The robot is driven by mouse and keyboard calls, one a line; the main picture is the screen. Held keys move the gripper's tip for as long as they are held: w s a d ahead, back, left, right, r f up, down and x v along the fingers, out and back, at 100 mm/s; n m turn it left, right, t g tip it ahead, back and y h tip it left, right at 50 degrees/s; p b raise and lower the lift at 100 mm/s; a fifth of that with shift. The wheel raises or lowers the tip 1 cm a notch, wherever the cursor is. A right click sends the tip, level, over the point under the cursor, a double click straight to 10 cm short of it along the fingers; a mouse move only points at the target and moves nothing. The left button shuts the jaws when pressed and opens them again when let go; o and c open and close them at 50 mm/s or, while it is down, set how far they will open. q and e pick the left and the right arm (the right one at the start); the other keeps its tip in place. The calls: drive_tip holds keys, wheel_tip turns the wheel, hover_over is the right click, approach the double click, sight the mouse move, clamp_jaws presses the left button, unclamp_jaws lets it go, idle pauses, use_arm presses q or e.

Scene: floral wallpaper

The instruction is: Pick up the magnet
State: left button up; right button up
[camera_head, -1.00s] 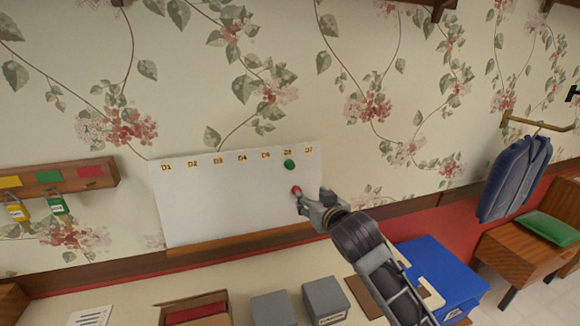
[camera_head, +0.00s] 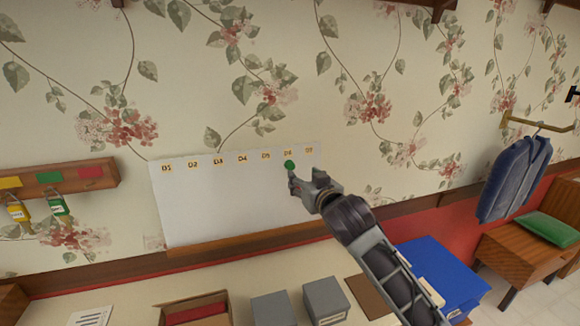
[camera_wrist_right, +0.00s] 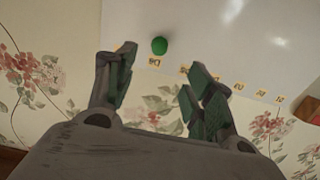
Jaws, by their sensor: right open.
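A green round magnet (camera_head: 290,164) sits on the whiteboard (camera_head: 220,200) just under the D6 label. My right gripper (camera_head: 293,180) is in front of the board, just below the green magnet in the head view. In the right wrist view, the open fingers of this gripper (camera_wrist_right: 160,68) have nothing between them. The green magnet (camera_wrist_right: 159,46) shows beyond their tips, roughly in line with the gap. I cannot tell how far the tips are from the board. No red magnet shows now; the gripper may hide it. My left gripper is not in view.
A wooden rack (camera_head: 105,172) with yellow and green padlocks hangs left of the board. Below stand an open box (camera_head: 165,315), grey boxes (camera_head: 325,298) and a blue container (camera_head: 450,268). A blue garment (camera_head: 515,178) hangs at right.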

sight(292, 169)
drive_tip(key=shift+p+x, duration=0.5)
drive_tip(key=shift+x, duration=3.25)
drive_tip(key=shift+w, duration=0.15)
drive_tip(key=shift+p+x, duration=0.6)
drive_tip(key=shift+x, duration=0.85)
drive_tip(key=shift+f+x, duration=0.25)
drive_tip(key=shift+x, duration=0.75)
drive_tip(key=c, duration=0.9)
